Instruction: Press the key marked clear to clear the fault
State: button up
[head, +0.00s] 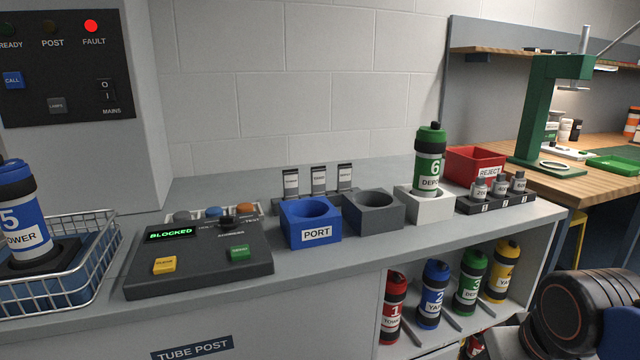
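A dark control box (200,277) stands on the grey counter. Its green display (171,233) reads BLOCKED. A yellow key (164,265) is at its front left and a green key (239,254) at its front right; their small labels are too blurred to read for sure. On the wall panel, the FAULT lamp (91,26) glows red, while READY and POST are dark. My gripper is not in view; a dark part of my arm shows at the lower right.
A wire basket (95,288) with a blue carrier (20,210) stands left of the box. Right of it are the blue PORT block (310,236), a grey block (373,222) and a white block (424,206) holding a green carrier (429,155). Several carriers stand on the shelf below.

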aim_at(163, 265)
jog(key=u, duration=1.35)
